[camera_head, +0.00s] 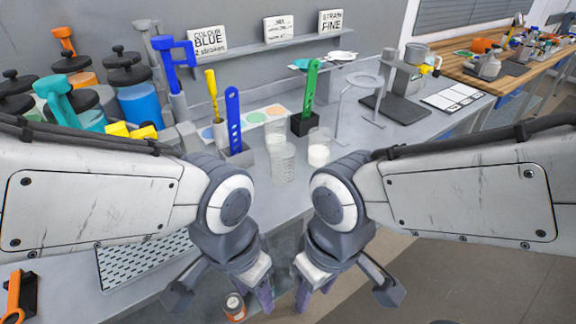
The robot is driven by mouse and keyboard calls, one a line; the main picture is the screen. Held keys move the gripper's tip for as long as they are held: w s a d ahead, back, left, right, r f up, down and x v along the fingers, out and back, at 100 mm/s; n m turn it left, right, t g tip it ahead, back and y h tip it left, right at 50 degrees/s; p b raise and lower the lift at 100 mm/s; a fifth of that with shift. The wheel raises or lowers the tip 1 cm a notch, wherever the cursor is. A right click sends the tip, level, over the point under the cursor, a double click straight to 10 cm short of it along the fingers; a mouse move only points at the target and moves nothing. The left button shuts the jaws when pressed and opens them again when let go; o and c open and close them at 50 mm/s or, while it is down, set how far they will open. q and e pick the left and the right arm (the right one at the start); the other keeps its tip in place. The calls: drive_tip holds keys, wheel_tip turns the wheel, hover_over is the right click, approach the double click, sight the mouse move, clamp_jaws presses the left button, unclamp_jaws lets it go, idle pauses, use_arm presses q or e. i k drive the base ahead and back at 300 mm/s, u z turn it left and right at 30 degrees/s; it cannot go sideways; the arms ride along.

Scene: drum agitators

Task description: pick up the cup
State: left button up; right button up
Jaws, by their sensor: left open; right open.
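Several clear cups stand close together on the grey bench. One patterned clear cup (283,165) is nearest to me and looks empty. A second clear cup (319,150) with white contents stands to its right. A third clear cup (275,132) stands behind, also with something pale in it. I cannot tell which one is the task's cup. My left gripper (222,294) is open, low in front of the bench, and holds nothing that I can see. My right gripper (346,293) is open and empty beside it. Both are well apart from the cups.
Blue (234,120), yellow (212,95) and green (310,88) upright tools stand behind the cups. A white ring stand (366,80) is at right. Lidded drums (139,105) crowd the left. A perforated tray (140,262) lies at front left. An orange-and-white can (234,307) shows low down.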

sight(282, 154)
drive_tip(key=z, duration=1.55)
drive_tip(key=i, duration=0.85)
drive_tip(key=u, duration=2.6)
